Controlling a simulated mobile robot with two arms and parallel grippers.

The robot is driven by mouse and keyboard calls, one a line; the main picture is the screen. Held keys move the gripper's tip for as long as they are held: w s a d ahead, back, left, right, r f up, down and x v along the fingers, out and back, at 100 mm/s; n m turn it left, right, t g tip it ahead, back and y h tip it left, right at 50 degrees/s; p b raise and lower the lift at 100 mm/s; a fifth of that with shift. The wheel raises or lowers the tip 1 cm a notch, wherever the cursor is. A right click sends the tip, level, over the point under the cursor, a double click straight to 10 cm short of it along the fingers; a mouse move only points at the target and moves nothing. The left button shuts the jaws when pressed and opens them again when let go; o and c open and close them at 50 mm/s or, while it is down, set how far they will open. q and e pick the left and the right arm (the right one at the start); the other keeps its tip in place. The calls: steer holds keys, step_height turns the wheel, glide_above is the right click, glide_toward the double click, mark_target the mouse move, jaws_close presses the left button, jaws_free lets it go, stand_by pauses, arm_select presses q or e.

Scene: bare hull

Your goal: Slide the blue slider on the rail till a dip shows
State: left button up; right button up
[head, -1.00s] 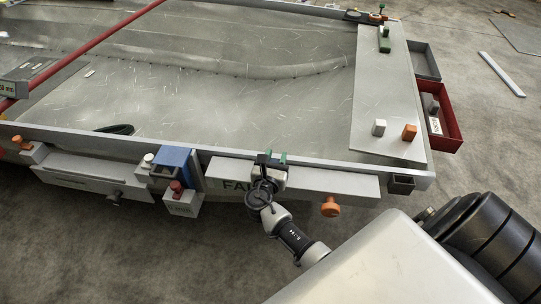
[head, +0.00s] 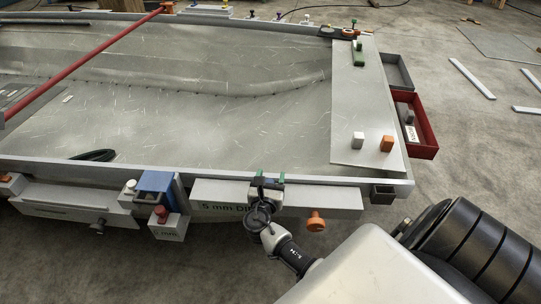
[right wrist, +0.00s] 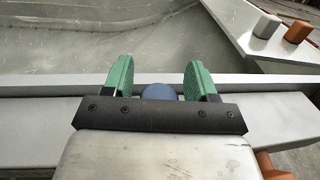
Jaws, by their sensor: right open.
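The blue slider (right wrist: 160,91) shows as a rounded blue top in the right wrist view. It sits between the green fingertips of my right gripper (right wrist: 161,80), with a small gap on each side. In the head view, my open right gripper (head: 268,183) is over the grey rail block (head: 325,198) on the table's near edge and hides the slider. My left gripper is out of view.
An orange knob (head: 316,220) sticks out of the block's front, right of my gripper. A blue bracket (head: 155,182) and a red-knobbed box (head: 168,228) are to the left. White (head: 358,139) and orange (head: 387,143) blocks stand on the right plate.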

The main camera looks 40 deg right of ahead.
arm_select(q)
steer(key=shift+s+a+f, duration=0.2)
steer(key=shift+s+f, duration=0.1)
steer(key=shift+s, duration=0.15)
arm_select(e)
steer(key=v, duration=1)
steer(key=shift+s+a, duration=0.25)
steer(key=shift+s, duration=0.1)
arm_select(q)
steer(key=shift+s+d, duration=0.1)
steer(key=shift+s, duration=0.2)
